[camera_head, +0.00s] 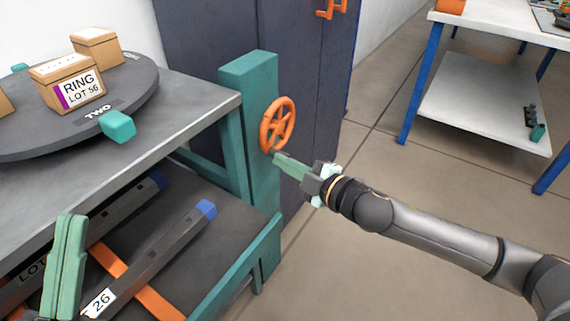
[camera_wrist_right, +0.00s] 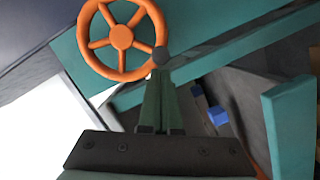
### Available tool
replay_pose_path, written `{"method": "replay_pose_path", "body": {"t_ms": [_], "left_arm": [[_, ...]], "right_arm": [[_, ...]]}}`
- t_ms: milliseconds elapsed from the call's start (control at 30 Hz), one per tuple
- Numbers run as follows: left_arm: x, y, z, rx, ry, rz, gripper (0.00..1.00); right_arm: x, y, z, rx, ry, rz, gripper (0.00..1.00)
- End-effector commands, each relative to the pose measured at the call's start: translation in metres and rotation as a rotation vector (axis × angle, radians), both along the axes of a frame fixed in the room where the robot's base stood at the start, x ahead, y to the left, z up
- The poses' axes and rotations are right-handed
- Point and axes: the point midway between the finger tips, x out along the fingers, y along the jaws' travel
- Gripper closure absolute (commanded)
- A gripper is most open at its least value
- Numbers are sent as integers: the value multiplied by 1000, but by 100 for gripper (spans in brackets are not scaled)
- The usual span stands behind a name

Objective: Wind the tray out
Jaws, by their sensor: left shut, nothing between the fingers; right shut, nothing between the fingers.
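The orange spoked handwheel (camera_head: 278,125) is on a teal post (camera_head: 247,80) at the table's right end. A grey knob (camera_wrist_right: 161,56) sits at its rim. My right gripper (camera_head: 276,156) is shut, its fingertips at the knob by the wheel's lower edge; I cannot tell if they touch. In the right wrist view the wheel (camera_wrist_right: 121,37) is just beyond the fingertips. The dark tray (camera_head: 232,225) with a teal edge lies under the tabletop, carrying grey bars (camera_head: 160,245) with blue ends. My left gripper (camera_head: 72,220) is shut and empty above the tray's near part.
A round turntable (camera_head: 140,85) on the grey table carries cardboard boxes (camera_head: 68,82) and a teal block (camera_head: 118,126). A dark cabinet (camera_head: 205,40) stands behind the post. A white bench (camera_head: 480,90) with blue legs is at right. Floor between is clear.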

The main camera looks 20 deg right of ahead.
Motion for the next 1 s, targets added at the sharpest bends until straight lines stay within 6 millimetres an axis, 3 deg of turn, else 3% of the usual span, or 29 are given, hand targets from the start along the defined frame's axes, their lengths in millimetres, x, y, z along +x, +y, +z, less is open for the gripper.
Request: {"method": "replay_pose_path", "body": {"t_ms": [1000], "left_arm": [[1,0,-9,-3,11,-2,100]], "right_arm": [[2,-3,-10,-99,-77,-1,100]]}}
